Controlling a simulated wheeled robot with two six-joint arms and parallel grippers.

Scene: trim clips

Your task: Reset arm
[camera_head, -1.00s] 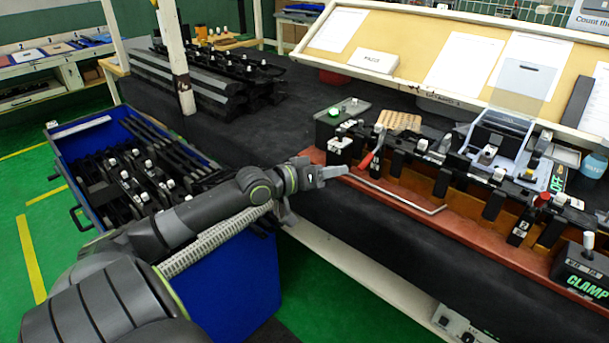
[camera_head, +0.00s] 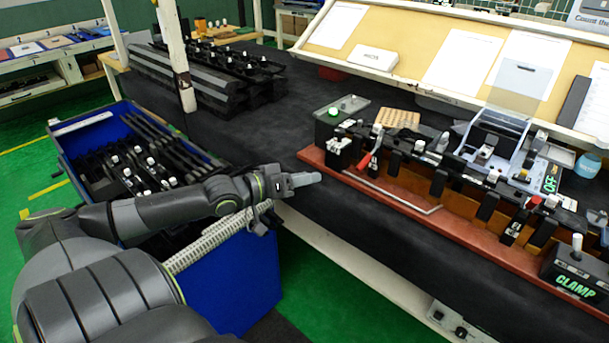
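My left arm comes in from the lower left and reaches across the blue bin. My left gripper (camera_head: 301,181) hangs over the front edge of the black workbench, left of the red fixture base (camera_head: 400,207), and is apart from it. It is seen from the side, so I cannot tell whether its fingers are open or shut. No held part shows at its tip. My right arm and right gripper are not in view.
The blue bin (camera_head: 232,295) holds several black trim parts. The fixture carries a red-handled lever (camera_head: 368,157) and a clamp box (camera_head: 575,268). Stacked black parts (camera_head: 215,80) lie at the back left. The bench (camera_head: 270,135) is bare between them.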

